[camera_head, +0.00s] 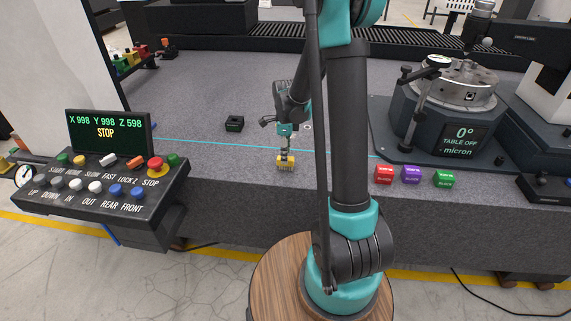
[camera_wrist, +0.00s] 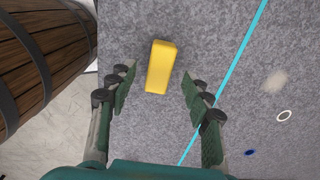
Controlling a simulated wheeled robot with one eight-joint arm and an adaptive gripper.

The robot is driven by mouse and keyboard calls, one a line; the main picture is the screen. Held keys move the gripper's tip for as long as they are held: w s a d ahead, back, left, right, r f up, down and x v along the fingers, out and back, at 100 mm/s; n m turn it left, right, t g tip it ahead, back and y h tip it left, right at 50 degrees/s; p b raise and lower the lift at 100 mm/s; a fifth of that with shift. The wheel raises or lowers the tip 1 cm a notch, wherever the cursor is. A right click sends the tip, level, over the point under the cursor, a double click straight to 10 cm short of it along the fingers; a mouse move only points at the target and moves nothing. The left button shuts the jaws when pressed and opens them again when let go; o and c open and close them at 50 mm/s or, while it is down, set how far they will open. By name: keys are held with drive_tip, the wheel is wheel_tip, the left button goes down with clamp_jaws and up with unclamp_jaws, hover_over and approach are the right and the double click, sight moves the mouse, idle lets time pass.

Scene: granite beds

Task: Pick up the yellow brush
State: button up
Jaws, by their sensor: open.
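The yellow brush (camera_head: 286,163) sits on the grey granite bed (camera_head: 210,90) near its front edge, with a yellow block body and bristles on its lower side. In the wrist view the yellow brush (camera_wrist: 160,66) shows as a plain yellow block, slightly tilted in the picture. My gripper (camera_head: 286,152) is just over the brush in the head view. In the wrist view my gripper (camera_wrist: 157,86) is open, with one finger to each side of the brush. A gap shows between the brush and both fingers. Exact height above the brush is hard to tell.
Red (camera_head: 384,174), purple (camera_head: 411,174) and green (camera_head: 444,178) blocks sit to the right along the front edge. A rotary table (camera_head: 455,130) stands beyond them. A small black block (camera_head: 234,124) lies left. A control panel (camera_head: 105,190) stands at front left.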

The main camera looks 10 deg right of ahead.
drive_tip(key=shift+f, duration=1.8)
drive_tip(key=shift+c, duration=0.2)
clamp_jaws()
